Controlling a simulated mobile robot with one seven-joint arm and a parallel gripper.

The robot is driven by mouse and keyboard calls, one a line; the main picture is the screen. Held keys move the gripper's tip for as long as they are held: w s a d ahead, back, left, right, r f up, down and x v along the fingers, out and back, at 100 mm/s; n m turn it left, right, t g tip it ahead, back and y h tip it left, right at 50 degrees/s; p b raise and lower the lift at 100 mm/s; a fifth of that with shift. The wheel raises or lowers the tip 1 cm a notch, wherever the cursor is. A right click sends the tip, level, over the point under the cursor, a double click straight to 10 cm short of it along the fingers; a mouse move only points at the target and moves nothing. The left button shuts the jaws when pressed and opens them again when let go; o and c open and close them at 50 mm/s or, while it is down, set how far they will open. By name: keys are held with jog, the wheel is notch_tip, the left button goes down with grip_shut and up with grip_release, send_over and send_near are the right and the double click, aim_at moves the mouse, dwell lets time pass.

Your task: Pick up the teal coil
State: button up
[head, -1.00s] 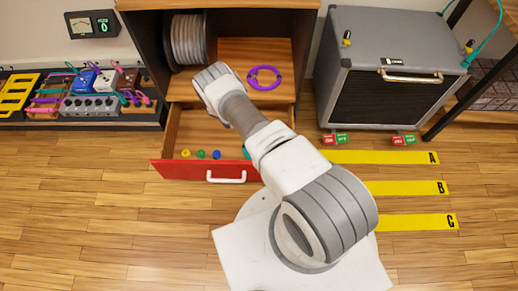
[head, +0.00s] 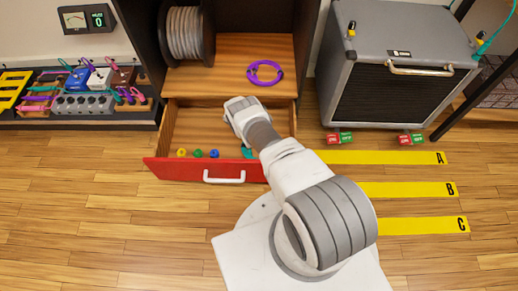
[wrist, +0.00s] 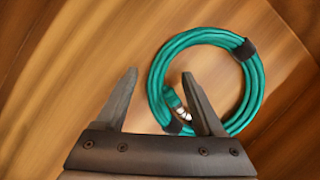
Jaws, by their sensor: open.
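The teal coil (wrist: 258,85) is a bundled cable with black ties and a silver plug end. It lies on the wooden drawer floor in the wrist view. In the head view only a bit of teal (head: 247,152) shows behind the drawer's red front, partly hidden by my arm. My gripper (wrist: 159,76) is open and empty in the wrist view. The fingers are hidden in the head view.
The open drawer (head: 160,170) also holds small yellow (head: 181,153), green (head: 198,154) and blue (head: 214,154) pieces near its front. A purple ring (head: 265,72) lies on the shelf above. A cable reel (head: 185,35) stands at left, a grey amp (head: 400,75) at right.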

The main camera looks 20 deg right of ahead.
jog(key=shift+d+f, duration=0.15)
jog(key=shift+f, duration=0.2)
grip_shut()
jog(key=shift+r, duration=0.1)
